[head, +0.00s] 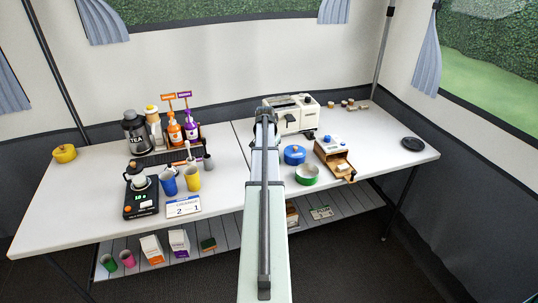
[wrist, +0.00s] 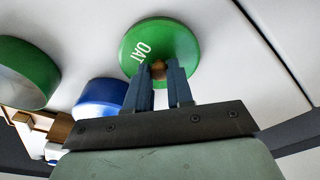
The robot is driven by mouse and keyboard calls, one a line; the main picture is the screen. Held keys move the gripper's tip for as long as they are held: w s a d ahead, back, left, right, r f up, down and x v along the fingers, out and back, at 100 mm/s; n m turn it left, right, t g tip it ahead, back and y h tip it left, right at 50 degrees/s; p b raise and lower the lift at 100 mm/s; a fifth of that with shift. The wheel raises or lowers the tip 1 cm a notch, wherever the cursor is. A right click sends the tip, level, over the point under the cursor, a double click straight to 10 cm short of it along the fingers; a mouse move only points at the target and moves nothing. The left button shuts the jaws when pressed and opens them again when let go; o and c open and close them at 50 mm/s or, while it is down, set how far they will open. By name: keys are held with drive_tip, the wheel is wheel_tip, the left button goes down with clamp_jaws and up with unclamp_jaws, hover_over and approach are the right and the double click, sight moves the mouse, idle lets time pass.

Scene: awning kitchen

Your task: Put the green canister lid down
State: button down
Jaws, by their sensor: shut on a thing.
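The green lid (wrist: 177,38) is a round disc marked "OAT" with a brown knob (wrist: 158,70). My gripper (wrist: 161,72) is shut on that knob in the wrist view. The white tabletop lies behind the lid; I cannot tell whether the lid touches it. In the head view my arm hides the lid and the fingertips. The open green canister (head: 307,175) stands without a lid on the table, right of my arm. It also shows in the wrist view (wrist: 28,85), at the left edge.
A blue lidded canister (head: 294,155) stands beside the green one. Cups (head: 193,179) and bottles stand left of my arm. The table's right part is mostly free.

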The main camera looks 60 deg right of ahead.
drive_tip(key=shift+f, duration=0.25)
drive_tip(key=shift+f, duration=0.15)
drive_tip(key=c, duration=1)
unclamp_jaws()
wheel_tip(320, 180, up, 12)
drive_tip(key=a, duration=0.1)
drive_tip(key=shift+a, duration=0.4)
